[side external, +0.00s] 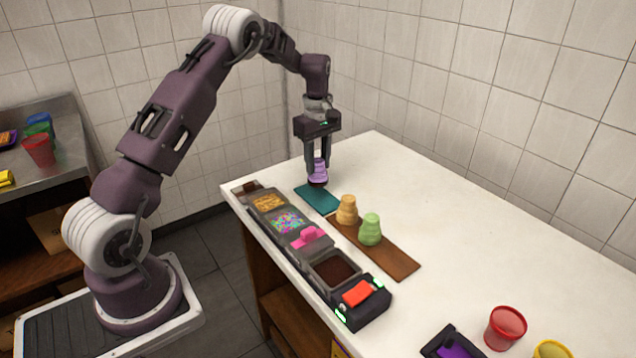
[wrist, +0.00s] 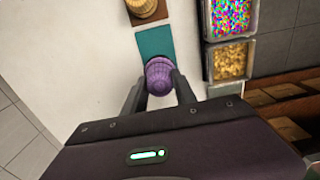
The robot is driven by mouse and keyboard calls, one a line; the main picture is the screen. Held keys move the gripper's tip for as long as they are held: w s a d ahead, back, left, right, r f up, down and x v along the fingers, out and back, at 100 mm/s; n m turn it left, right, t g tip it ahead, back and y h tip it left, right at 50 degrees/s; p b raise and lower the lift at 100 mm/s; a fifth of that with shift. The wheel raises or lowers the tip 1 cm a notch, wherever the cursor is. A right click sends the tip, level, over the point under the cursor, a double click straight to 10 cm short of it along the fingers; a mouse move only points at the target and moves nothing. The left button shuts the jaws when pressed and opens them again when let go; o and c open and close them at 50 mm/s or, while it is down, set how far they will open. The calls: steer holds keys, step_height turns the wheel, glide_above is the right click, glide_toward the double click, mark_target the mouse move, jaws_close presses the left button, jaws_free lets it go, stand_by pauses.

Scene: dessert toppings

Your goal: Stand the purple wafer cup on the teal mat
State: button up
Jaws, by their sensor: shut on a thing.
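The purple wafer cup (side external: 319,171) is between the fingers of my gripper (side external: 317,172) in the side view, with a dark lower end. My gripper is shut on it and points down.
An orange wafer cup (side external: 347,210) and a green one (side external: 370,229) stand on a brown board (side external: 398,262) beside the mat. A topping station (side external: 322,262) runs along the table's left edge. Red (side external: 506,327) and yellow cups (side external: 552,350) stand at the front right.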

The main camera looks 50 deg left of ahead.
mark_target(318, 177)
steer(key=shift+f, duration=2.3)
steer(key=shift+f, duration=0.1)
steer(key=o, duration=1)
